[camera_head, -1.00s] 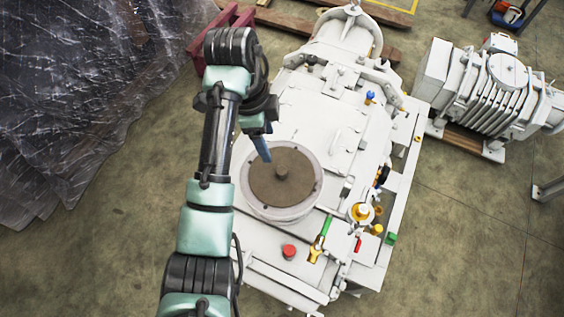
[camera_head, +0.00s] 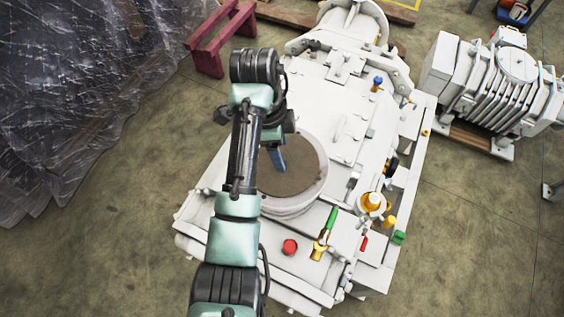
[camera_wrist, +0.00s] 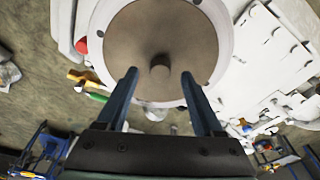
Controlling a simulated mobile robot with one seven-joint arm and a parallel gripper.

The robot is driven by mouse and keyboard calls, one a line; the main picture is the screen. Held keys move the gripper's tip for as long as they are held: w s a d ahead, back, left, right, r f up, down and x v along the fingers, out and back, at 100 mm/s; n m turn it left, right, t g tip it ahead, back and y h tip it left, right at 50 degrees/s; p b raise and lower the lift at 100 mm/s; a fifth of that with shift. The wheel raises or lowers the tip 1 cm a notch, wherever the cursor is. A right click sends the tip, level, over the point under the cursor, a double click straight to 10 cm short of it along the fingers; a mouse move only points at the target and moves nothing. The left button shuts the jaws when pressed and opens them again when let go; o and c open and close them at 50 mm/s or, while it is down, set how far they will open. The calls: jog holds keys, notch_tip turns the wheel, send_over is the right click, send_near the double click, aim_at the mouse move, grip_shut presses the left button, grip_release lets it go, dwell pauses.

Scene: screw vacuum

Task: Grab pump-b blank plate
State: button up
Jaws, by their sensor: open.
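The blank plate (camera_head: 304,168) is a brown round disc inside the white ring flange on top of the white pump. In the wrist view the plate (camera_wrist: 128,42) fills the upper middle, with its short round knob (camera_wrist: 160,72) at the centre. My gripper (camera_head: 279,166) is over the plate in the head view and hides its left part and the knob. In the wrist view my gripper (camera_wrist: 159,76) is open, with one blue finger on each side of the knob and gaps between. I cannot tell how high the fingertips are above the plate.
A second white machine (camera_head: 495,85) stands at right. A dark red stand (camera_head: 220,38) is behind my arm. Floor at lower right is clear.

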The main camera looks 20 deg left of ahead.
jog(key=shift+d+f, duration=0.1)
jog(key=shift+f, duration=0.7)
jog(key=shift+c, duration=0.3)
grip_shut()
jog(key=shift+r, duration=0.1)
dwell(0.4)
